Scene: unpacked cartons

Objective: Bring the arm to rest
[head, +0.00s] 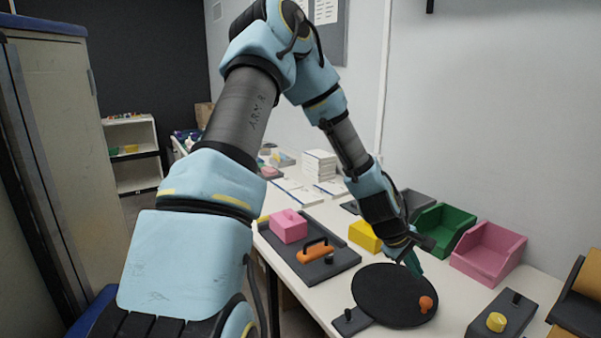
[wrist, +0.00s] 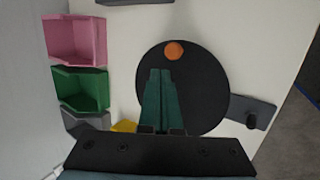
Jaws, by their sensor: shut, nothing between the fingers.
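My arm reaches from the left over the white table (head: 299,291). My gripper (head: 414,268) points down over a round black disc (head: 388,299), and its green fingers are together with nothing between them. In the wrist view the shut fingers (wrist: 160,75) lie across the disc (wrist: 205,90). An orange knob (head: 426,304) stands near the disc's right edge, and it also shows in the wrist view (wrist: 174,51) just beyond the fingertips. The fingertips look apart from the knob.
Green (head: 441,228) and pink (head: 489,252) bins stand behind the gripper by the wall. A yellow block (head: 364,236) is close to the wrist. A dark board (head: 335,267) with a pink box (head: 288,226) and an orange handle (head: 315,250) lies left. A yellow-knobbed plate (head: 496,322) lies right.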

